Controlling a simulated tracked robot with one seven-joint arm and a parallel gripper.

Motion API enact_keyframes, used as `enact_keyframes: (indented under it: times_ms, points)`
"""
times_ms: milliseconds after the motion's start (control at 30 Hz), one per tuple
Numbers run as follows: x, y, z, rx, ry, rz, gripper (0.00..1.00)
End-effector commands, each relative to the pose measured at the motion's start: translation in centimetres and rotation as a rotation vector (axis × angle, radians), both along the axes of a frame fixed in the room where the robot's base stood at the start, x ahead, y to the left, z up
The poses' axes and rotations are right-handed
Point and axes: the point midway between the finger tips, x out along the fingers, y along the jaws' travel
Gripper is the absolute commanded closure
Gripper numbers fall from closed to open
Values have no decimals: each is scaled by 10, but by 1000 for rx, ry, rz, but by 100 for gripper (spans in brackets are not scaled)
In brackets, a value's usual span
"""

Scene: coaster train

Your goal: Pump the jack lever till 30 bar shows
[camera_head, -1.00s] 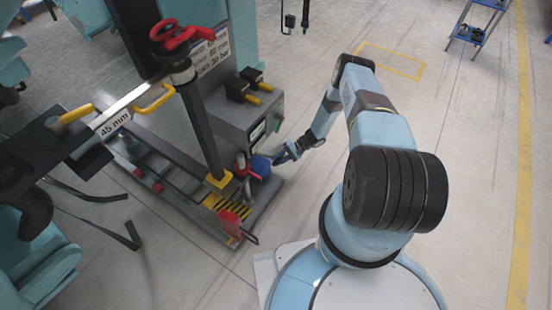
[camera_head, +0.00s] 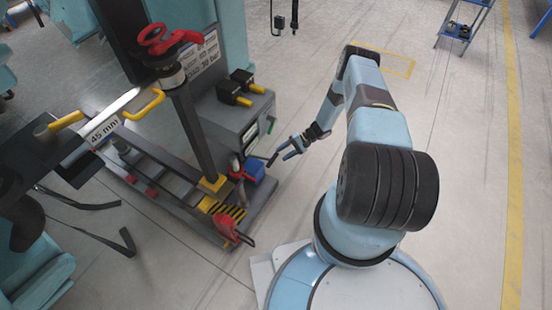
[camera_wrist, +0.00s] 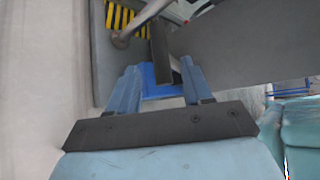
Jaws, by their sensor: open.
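My gripper (camera_head: 276,157) is open beside the foot of the dark machine stand, next to a blue block (camera_head: 254,169). In the wrist view my gripper (camera_wrist: 160,68) has its two blue fingers apart. A dark bar (camera_wrist: 159,50), which may be the jack lever's handle, shows between the fingertips in the picture; I cannot tell whether it touches them. The blue block (camera_wrist: 158,78) lies behind the fingers there. A grey metal rod with a rounded end (camera_wrist: 123,38) is at upper left. No pressure reading is legible in either view.
A red handwheel (camera_head: 165,40) tops the stand's dark post. A sign on it partly reads 30 bar. A yellow-handled bar (camera_head: 104,130) marked 45 mm is at left. A red part (camera_head: 230,229) sits at the base's front.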

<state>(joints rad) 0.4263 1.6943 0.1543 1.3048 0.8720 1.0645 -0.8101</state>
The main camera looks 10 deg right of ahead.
Motion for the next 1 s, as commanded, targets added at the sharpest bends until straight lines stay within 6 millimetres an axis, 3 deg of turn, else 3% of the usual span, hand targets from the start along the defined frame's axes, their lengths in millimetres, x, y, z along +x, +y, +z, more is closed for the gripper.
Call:
enact_keyframes:
  times_ms: [200, 400, 1000]
  points:
    - [5, -36, 18, -1, -1, -2, 50]
    - [8, -54, 27, 0, 0, -1, 50]
    - [8, -59, 29, 0, 1, 1, 50]
